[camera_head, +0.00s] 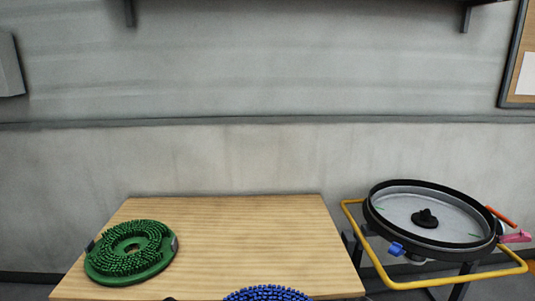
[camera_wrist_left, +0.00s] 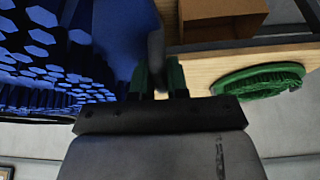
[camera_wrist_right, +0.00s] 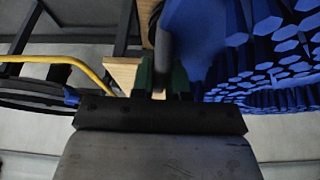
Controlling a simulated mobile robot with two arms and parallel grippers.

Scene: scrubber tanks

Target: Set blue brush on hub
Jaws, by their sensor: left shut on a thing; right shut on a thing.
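The blue brush (camera_head: 266,293) shows only as an arc of bristles at the bottom edge of the head view; the rest is cut off. My left gripper (camera_wrist_left: 160,82) is shut on a dark grip at the brush's side, with blue bristles (camera_wrist_left: 45,60) filling the left of the left wrist view. My right gripper (camera_wrist_right: 162,80) is shut on a similar grip, with the bristles (camera_wrist_right: 270,60) on the right of the right wrist view. The hub (camera_head: 425,218) is a black knob in the middle of a round grey tank (camera_head: 400,236) at the right. The brush is apart from it.
A green brush (camera_head: 131,250) lies on the left of the wooden table (camera_head: 250,235), whose middle is clear. A yellow rail (camera_head: 400,286) runs around the tank. The tank has a blue knob (camera_head: 397,249), a red handle (camera_head: 501,216) and a pink part (camera_head: 516,237). A cardboard box (camera_wrist_left: 225,17) shows in the left wrist view.

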